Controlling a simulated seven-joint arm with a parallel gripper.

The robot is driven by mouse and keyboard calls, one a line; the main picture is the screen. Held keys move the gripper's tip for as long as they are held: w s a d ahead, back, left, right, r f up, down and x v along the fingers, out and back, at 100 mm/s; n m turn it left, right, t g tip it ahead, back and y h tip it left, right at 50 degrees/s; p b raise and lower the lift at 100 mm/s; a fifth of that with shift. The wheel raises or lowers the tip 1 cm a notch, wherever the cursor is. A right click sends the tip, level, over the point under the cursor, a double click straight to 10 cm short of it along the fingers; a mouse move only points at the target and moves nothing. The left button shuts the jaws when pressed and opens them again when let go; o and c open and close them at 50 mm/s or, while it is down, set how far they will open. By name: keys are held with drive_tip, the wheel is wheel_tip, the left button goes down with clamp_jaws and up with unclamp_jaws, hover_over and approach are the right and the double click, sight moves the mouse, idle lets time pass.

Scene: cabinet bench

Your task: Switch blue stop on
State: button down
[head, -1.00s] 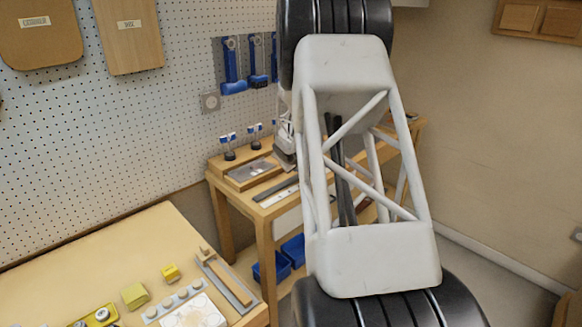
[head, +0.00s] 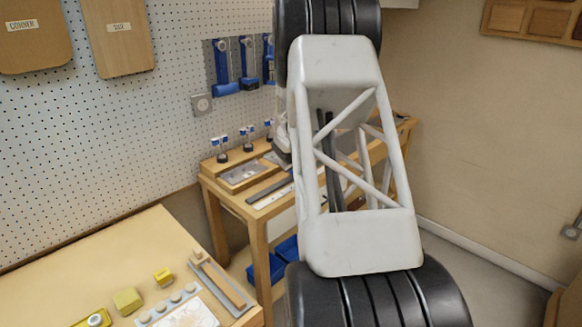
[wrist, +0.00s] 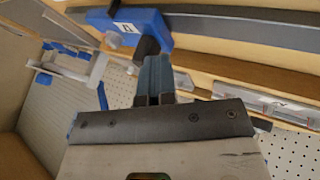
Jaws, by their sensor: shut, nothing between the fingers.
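In the wrist view a blue part (wrist: 128,23) with a small white label lies just ahead of my gripper. A dark rounded piece (wrist: 148,49) sits at its lower right, close to my fingertips; I cannot tell whether they touch. My gripper (wrist: 155,65) is shut and empty. Blue fixtures (head: 222,62) hang on grey plates on the pegboard. Small blue-and-white tagged posts (head: 221,145) with dark bases stand on the far bench. I cannot tell which is the labelled blue part, nor its switch state.
The far wooden bench (head: 258,217) carries a tray (head: 240,172) and flat metal bars. Blue bins (head: 268,267) sit below it. A nearer table (head: 90,265) holds yellow blocks (head: 127,300) and several round knobs. The pegboard (head: 110,130) stands behind.

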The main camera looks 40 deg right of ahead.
drive_tip(key=shift+d+r, duration=0.1)
drive_tip(key=shift+d, duration=0.95)
drive_tip(key=shift+a, duration=2.25)
drive_tip(key=v, duration=1)
drive_tip(key=shift+a, duration=0.2)
